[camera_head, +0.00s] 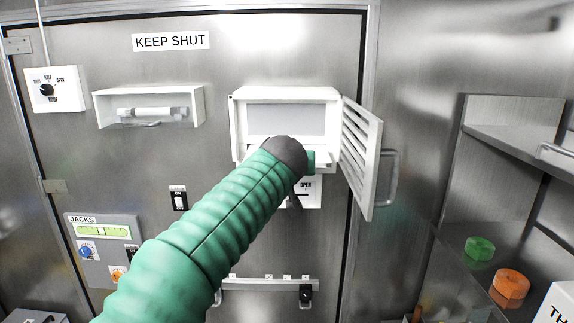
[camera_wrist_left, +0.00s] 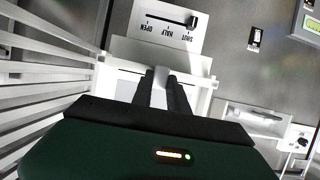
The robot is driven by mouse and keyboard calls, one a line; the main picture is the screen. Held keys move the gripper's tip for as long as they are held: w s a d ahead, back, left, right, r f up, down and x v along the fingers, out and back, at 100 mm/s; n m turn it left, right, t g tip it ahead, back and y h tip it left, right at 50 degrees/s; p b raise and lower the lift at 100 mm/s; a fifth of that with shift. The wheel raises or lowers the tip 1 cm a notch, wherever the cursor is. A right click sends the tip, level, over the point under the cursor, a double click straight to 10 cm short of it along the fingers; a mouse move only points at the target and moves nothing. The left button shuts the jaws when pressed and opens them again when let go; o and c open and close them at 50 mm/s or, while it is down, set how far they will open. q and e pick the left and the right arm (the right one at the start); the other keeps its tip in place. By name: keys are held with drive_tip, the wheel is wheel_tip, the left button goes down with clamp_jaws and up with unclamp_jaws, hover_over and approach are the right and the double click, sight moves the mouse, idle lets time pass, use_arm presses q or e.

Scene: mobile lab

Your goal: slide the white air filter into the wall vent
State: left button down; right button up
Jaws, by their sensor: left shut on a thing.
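The wall vent (camera_head: 237,130) is a white open-fronted box on the steel door, with a grey panel visible inside. Its louvered cover (camera_head: 362,150) is swung open to the right, and its slats fill the left of the left wrist view (camera_wrist_left: 38,75). My left arm reaches up to the vent's lower front, and its wrist hides the fingers in the head view. In the left wrist view my left gripper (camera_wrist_left: 163,93) is shut on a pale tab of the white air filter (camera_wrist_left: 162,76). Most of the filter is hidden, so how far it sits inside is unclear.
A slider plate marked OPEN (camera_head: 312,190) is just below the vent. A white recessed box with a bar (camera_head: 150,107) is left of it. A door handle (camera_head: 390,177) stands right of the cover. Shelves with a green piece (camera_head: 479,248) and an orange piece (camera_head: 510,288) are at right.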

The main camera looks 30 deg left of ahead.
use_arm(q)
drive_tip(key=shift+w+a+r, duration=0.1)
drive_tip(key=shift+w+a, duration=0.2)
drive_tip(key=shift+w, duration=0.25)
drive_tip(key=shift+w+a+p, duration=0.65)
drive_tip(key=shift+w+p, duration=0.15)
drive_tip(key=shift+w, duration=0.2)
drive_tip(key=shift+w+a+p, duration=0.6)
drive_tip(key=shift+w+p, duration=0.15)
drive_tip(key=shift+w, duration=0.25)
drive_tip(key=shift+w+a+p, duration=0.7)
drive_tip(key=shift+w+p, duration=0.35)
drive_tip(key=shift+w, duration=0.1)
drive_tip(key=shift+w+a+p, duration=0.7)
drive_tip(key=shift+w+p, duration=0.3)
drive_tip(key=shift+w, duration=0.1)
drive_tip(key=shift+w+a+p, duration=0.7)
drive_tip(key=shift+w+p, duration=0.35)
drive_tip(key=shift+w, duration=0.1)
drive_tip(key=c, duration=1.2)
unclamp_jaws()
